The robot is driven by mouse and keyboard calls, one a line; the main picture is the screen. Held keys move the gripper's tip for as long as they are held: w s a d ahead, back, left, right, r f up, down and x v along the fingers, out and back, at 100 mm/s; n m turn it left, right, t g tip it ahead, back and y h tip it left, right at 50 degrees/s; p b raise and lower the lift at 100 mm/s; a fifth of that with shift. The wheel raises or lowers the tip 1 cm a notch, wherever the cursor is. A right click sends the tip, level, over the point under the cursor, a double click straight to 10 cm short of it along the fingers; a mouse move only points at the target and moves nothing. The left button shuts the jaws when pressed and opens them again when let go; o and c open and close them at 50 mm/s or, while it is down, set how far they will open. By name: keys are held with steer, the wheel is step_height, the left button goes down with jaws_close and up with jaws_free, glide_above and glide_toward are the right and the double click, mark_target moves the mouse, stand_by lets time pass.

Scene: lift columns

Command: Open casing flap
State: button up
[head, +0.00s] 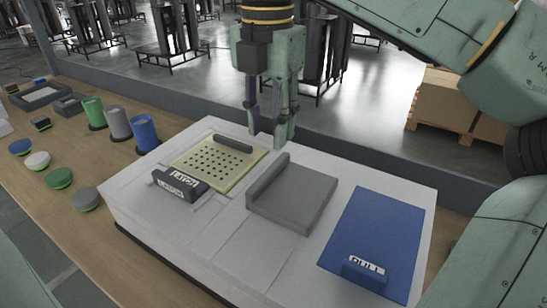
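A white casing (222,236) lies on the wooden table with three panels on top. At its left end is a beige perforated panel (250,166) with a dark grey bar at its far edge and a grey latch block (181,187) with a label at its near edge. In the middle is a grey panel (300,201) with a raised bar along its left edge. At the right is a blue panel (380,232) with a tab (364,272) labelled PULL. I cannot tell which one is the flap. My gripper (268,138) points down above the casing's far edge, open and empty, its fingers apart.
Several coloured cylinders (117,123) and round buttons (59,178) stand on the table to the left. A grey tray (42,95) lies at the far left. Cardboard boxes (446,104) stand beyond the table. The space above the casing's front is clear.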

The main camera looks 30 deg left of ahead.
mark_target(269, 170)
step_height(269, 170, down, 8)
steer(key=shift+f+p, duration=0.15)
steer(key=shift+p, duration=0.35)
jaws_close()
stand_by(0.6)
